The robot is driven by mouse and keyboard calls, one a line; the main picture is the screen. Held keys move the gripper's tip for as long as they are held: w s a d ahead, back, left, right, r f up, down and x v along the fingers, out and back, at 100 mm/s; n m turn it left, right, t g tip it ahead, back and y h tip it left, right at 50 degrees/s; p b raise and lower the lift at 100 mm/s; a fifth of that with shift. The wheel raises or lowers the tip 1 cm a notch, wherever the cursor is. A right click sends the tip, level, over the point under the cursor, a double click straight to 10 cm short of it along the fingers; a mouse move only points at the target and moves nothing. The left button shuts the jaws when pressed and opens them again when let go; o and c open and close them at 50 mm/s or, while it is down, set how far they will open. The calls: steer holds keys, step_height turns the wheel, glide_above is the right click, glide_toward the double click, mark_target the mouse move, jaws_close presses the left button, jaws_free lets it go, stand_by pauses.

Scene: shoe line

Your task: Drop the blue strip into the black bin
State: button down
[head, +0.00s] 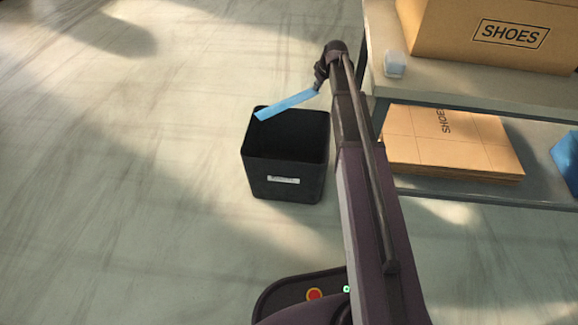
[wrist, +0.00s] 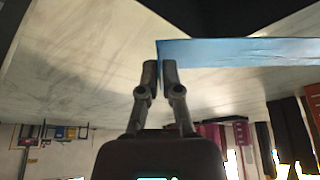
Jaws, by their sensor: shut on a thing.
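The blue strip (head: 287,103) is held at one end by my gripper (head: 319,80) in the head view. It slants down to the left, and its free end is over the far left part of the black bin (head: 285,175). The bin stands upright on the floor, with a white label on its front; its inside looks dark. In the wrist view the strip (wrist: 245,52) runs to the right from the fingertips of my gripper (wrist: 160,67), which is shut on its end. A dark shape at the top of the wrist view cannot be told clearly.
A shelf unit (head: 430,85) stands right of my arm. It bears a brown shoe box (head: 450,30), a small white object (head: 395,64), flat cardboard (head: 450,150) and a blue object (head: 567,160) at the right edge. The floor left of the bin is clear.

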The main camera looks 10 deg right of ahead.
steer(key=shift+d+b+x, duration=0.25)
steer(key=shift+b+x, duration=0.45)
steer(key=shift+x, duration=0.3)
steer(key=shift+d+b+x, duration=0.2)
steer(key=shift+b+x, duration=0.45)
steer(key=shift+x, duration=0.35)
steer(key=shift+f, duration=0.2)
steer(key=shift+f+b, duration=2.85)
steer(key=shift+b, duration=0.1)
steer(key=c, duration=0.7)
jaws_free()
